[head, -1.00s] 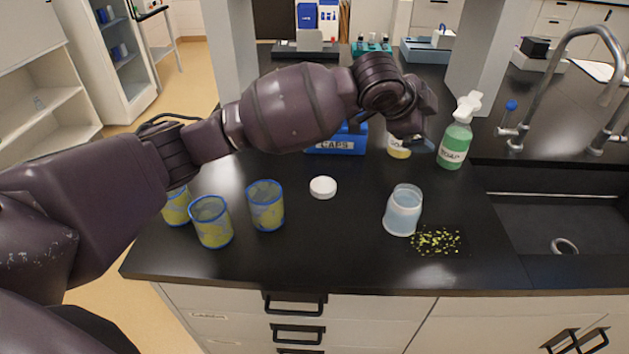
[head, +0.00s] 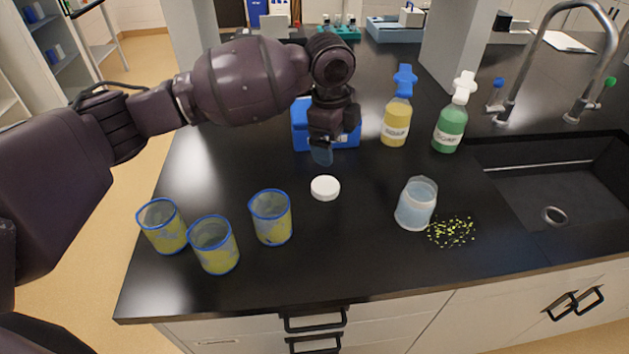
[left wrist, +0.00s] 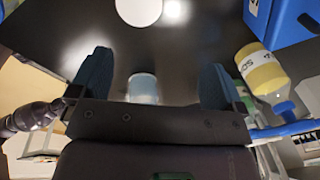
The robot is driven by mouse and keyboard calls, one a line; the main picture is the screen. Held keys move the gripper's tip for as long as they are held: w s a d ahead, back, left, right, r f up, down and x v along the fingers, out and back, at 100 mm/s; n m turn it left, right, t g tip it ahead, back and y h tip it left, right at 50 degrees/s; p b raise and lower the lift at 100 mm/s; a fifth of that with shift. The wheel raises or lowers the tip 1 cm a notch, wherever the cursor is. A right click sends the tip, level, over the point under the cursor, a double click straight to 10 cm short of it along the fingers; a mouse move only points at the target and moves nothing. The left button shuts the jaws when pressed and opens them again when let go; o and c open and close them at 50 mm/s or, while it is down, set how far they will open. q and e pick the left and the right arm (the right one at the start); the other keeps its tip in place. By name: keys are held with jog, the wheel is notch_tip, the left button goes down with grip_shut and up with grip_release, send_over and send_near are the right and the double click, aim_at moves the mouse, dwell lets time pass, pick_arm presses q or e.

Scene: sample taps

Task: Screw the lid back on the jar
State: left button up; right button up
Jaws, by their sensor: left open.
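The white lid (head: 325,188) lies flat on the black counter, apart from the jar. The jar (head: 416,204) is open, translucent and pale blue, and stands upright to the right of the lid. My left gripper (head: 321,155) points down, empty, just behind and above the lid. In the left wrist view its two blue fingers (left wrist: 155,85) are spread wide. The lid (left wrist: 138,10) is at the top edge there, and the jar (left wrist: 142,88) shows beyond the gap between the fingers. A part of my right arm shows at that view's left edge; its fingers are not clear.
Several yellow-blue cups (head: 214,245) stand at front left. A blue bin (head: 345,135) is behind the left gripper. A yellow soap bottle (head: 396,122) and a green one (head: 450,127) stand behind the jar. Yellow bits (head: 452,231) lie beside the jar. A sink (head: 570,185) is at right.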

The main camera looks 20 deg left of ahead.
pick_arm(q)
jog(key=shift+s+a+m+g+y, duration=0.4)
jog(key=shift+s+a+m+g, duration=0.1)
jog(key=shift+s+a+m, duration=0.3)
jog(key=shift+d, duration=0.1)
send_over(324, 185)
notch_tip(324, 185, down, 6)
jog(key=shift+r+b, duration=0.25)
jog(key=shift+b, duration=0.15)
jog(key=shift+f, duration=0.15)
pick_arm(e)
jog(key=shift+w+a, duration=0.15)
jog(key=shift+f, duration=0.1)
